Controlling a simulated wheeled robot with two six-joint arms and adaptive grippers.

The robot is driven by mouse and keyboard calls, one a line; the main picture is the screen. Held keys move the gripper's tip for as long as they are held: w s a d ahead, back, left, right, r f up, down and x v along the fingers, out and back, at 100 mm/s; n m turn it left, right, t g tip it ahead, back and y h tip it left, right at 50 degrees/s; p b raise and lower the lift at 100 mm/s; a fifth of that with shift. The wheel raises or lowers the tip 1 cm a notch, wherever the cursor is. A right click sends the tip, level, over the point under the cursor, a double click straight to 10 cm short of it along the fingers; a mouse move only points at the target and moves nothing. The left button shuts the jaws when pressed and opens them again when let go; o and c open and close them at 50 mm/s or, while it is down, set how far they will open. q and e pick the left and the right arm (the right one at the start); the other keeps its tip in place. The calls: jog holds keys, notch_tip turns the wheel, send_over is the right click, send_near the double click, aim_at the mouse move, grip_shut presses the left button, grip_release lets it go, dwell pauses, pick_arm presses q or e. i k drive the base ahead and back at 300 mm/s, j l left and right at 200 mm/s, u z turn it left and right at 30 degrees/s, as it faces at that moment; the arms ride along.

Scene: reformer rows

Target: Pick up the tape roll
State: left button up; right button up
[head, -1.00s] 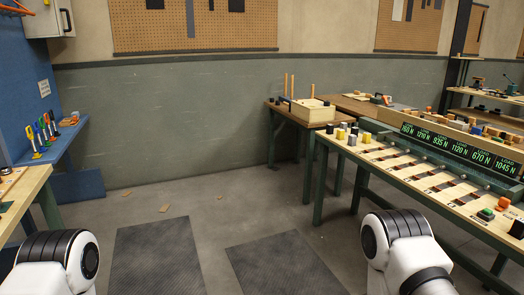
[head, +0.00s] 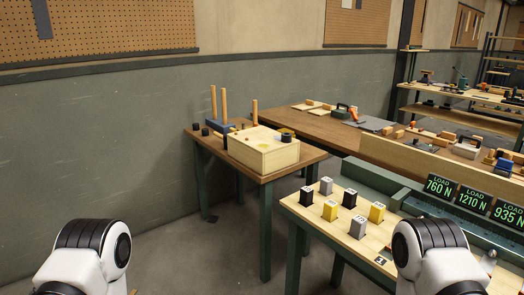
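I cannot pick out a tape roll for certain. Small dark round pieces (head: 197,126) stand at the left of the small wooden table (head: 310,155), and a dark ring-like piece (head: 286,138) sits on top of the pale wooden box (head: 265,155) there. They are too small to tell whether one is tape. White and black links of my two arms show at the bottom left and bottom right. Neither gripper is in view.
The long bench (head: 310,235) at front right bears yellow, black and grey numbered blocks and green load displays (head: 472,197). Wooden pegs (head: 254,112) stand upright on the small table. A workbench (head: 340,128) adjoins behind. Floor is open left of the tables.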

aim_at(286, 136)
jog(key=i+j+z, duration=0.3)
jog(key=i, duration=0.15)
jog(key=i+j+z, duration=0.15)
jog(key=z, duration=0.3)
jog(key=i+j+z, duration=0.1)
jog(key=z, duration=0.4)
jog(key=j+z, duration=0.25)
jog(key=z, duration=0.2)
jog(key=i+j, duration=0.05)
